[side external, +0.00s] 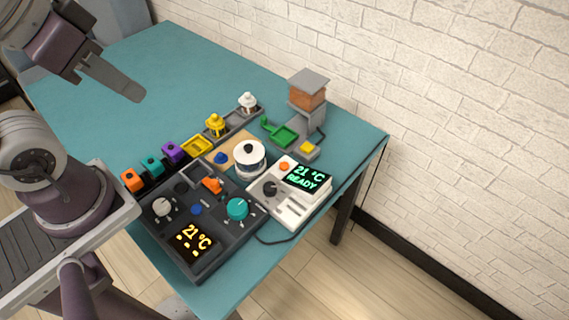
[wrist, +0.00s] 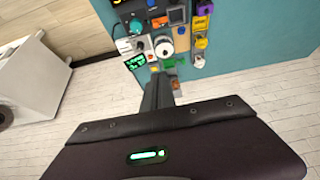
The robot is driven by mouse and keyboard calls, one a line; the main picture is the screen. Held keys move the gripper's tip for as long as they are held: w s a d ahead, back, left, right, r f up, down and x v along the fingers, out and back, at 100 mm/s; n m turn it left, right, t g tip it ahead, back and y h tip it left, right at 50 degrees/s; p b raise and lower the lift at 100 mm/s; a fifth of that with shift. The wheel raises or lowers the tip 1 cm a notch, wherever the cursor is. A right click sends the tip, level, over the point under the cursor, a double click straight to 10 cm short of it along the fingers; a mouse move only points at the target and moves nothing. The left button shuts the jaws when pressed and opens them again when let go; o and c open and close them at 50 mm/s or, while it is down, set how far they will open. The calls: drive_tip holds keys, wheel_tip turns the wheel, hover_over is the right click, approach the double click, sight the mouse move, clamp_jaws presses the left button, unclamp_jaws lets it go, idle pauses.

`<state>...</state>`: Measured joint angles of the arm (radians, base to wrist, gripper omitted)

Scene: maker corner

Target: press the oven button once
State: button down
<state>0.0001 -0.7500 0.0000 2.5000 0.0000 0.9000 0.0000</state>
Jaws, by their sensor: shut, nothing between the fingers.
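No label reading "oven" can be made out. A white device (side external: 299,192) has a lit "21 °C READY" display, an orange button (side external: 284,167) and a black knob. Left of it, a dark console (side external: 200,258) has a lit "21 °C" display, white and teal knobs, an orange switch and a blue button (side external: 196,210). My gripper (side external: 138,96) is shut and empty, raised at the upper left, apart from both. In the wrist view my fingers (wrist: 158,82) point toward the equipment, and the green-lit display (wrist: 135,62) shows beyond them.
A white round pot (side external: 250,158) stands behind the devices. A brown block under a grey top (side external: 307,92) stands behind a yellow button (side external: 307,147). Several coloured pieces form a row along the left. The teal table (side external: 150,62) is clear at the back left.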

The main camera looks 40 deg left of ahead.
drive_tip(key=shift+w, duration=0.1)
drive_tip(key=w+a+f+y, duration=0.1)
drive_tip(key=w+a+f, duration=0.1)
drive_tip(key=w, duration=0.4)
drive_tip(key=w+a+f+y, duration=0.1)
drive_tip(key=w+a, duration=0.1)
drive_tip(key=w, duration=0.3)
drive_tip(key=h, duration=0.9)
hover_over(280, 165)
wheel_tip(280, 165, down, 20)
drive_tip(key=shift+d+m, duration=0.1)
drive_tip(key=shift+m, duration=0.2)
drive_tip(key=shift+t, duration=0.3)
wheel_tip(280, 165, down, 9)
drive_tip(key=shift+r, duration=0.2)
